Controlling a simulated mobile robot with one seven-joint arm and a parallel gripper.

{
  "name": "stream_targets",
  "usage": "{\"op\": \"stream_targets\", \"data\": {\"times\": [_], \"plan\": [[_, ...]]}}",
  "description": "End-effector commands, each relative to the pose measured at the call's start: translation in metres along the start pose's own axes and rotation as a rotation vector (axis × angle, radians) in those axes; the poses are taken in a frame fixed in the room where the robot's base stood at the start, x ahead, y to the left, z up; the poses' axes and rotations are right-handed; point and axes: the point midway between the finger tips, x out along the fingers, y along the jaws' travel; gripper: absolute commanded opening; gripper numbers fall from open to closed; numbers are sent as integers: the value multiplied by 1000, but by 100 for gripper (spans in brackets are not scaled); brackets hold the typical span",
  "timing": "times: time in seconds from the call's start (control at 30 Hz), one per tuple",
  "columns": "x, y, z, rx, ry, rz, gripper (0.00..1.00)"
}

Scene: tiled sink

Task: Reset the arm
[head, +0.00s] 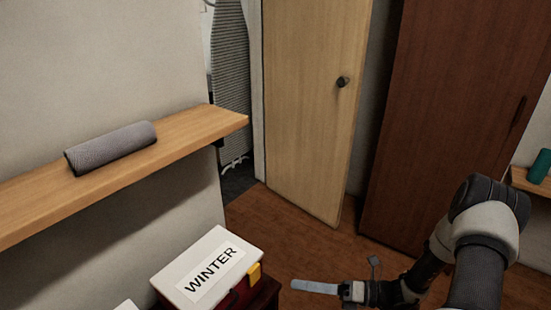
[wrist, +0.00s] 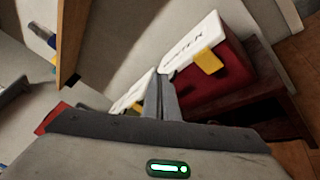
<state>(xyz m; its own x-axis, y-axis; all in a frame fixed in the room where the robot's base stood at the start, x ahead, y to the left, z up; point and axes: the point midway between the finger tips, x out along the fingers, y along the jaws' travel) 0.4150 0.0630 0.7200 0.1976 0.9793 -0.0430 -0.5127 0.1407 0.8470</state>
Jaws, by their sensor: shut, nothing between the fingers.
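My gripper (head: 316,287) is at the lower middle of the head view, at the end of my arm, which reaches in from the right. Its fingers point left toward the box labelled WINTER (head: 208,266). In the wrist view the fingers (wrist: 160,95) are together with nothing between them. The WINTER box has a white lid, a dark red body and a yellow clasp. It also shows in the wrist view (wrist: 215,75), behind and to the right of the fingers. A gap shows between gripper and box in the head view.
A wooden wall shelf (head: 190,140) holds a rolled grey towel (head: 110,148). A light wooden door (head: 310,100) and a tall brown wardrobe (head: 450,110) stand behind. A second white lid (head: 126,305) shows at the bottom edge. Wooden floor (head: 290,235) is clear before the door.

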Motion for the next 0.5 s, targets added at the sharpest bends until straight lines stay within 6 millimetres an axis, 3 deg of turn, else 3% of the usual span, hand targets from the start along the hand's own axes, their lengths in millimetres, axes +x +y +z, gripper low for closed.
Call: {"op": "stream_targets", "data": {"times": [0.1, 0.5], "plan": [[1, 45, 14, -271, 233, -15, 0], [-24, 171, 27, -1155, 948, 34, 0]]}}
